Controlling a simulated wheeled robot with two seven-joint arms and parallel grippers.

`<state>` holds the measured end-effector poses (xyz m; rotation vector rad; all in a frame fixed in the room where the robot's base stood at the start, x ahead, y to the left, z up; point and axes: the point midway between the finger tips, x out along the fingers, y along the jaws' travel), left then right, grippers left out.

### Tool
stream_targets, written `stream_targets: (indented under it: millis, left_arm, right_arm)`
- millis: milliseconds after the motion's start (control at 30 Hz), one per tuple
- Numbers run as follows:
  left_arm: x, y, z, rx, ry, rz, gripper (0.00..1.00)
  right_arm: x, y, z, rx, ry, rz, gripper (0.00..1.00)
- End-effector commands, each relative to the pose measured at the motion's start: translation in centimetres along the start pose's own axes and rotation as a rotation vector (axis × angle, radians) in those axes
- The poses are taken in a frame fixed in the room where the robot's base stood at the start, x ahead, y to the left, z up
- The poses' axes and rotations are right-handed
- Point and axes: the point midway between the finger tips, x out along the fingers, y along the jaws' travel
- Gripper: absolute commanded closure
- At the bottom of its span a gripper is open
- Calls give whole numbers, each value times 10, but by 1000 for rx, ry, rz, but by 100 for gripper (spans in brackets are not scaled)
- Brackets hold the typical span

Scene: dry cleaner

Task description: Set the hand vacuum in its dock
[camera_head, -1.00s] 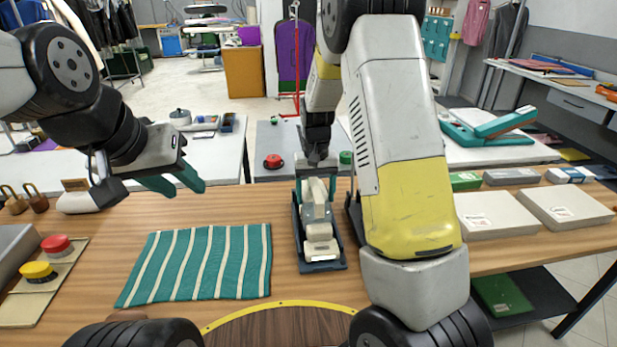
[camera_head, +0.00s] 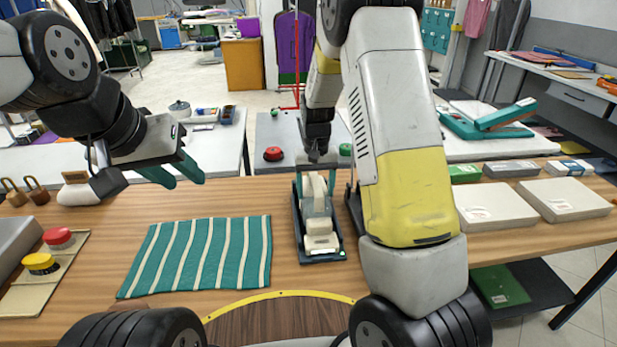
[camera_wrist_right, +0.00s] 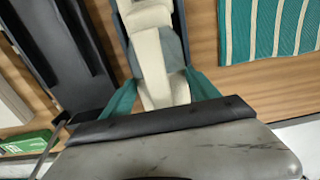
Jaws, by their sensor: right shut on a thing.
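The hand vacuum (camera_head: 319,222), cream and grey, lies in a dark narrow dock (camera_head: 323,258) on the wooden counter, right of the striped cloth. It looks seated between the dock's side walls; a small green light shows at the dock's front right corner. My right gripper (camera_head: 316,178) is at the vacuum's far end, shut on it. In the right wrist view, its teal fingers (camera_wrist_right: 163,95) sit on both sides of the vacuum's cream handle (camera_wrist_right: 160,75). My left gripper (camera_head: 180,177) is open and empty above the counter's left part.
A teal striped cloth (camera_head: 200,256) lies left of the dock. A dark channel-shaped holder (camera_wrist_right: 62,50) stands beside the dock, mostly behind my right arm in the head view. Red and yellow buttons (camera_head: 41,263) are at left, pale flat boxes (camera_head: 493,207) at right.

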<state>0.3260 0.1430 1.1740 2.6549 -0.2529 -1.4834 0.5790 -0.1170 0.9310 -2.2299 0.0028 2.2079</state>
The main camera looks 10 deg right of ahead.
Motion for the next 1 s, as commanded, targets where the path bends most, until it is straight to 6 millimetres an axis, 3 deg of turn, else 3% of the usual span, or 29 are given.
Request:
stream_targets:
  millis: [33,367,400,533,867,1000]
  left_arm:
    - [0,0,0,0,0,0,64]
    - [0,0,0,0,0,0,64]
    - [0,0,0,0,0,0,64]
    - [0,0,0,0,-1,0,64]
    - [0,0,0,0,0,0,64]
    - [0,0,0,0,0,0,64]
  right_arm:
    - [9,0,4,1,-13,2,100]
    - [11,0,4,2,-12,1,100]
    - [11,0,4,2,-12,1,28]
    - [10,0,4,2,-12,1,5]
    - [7,0,3,0,-10,2,5]
    - [-9,0,2,0,-6,1,5]
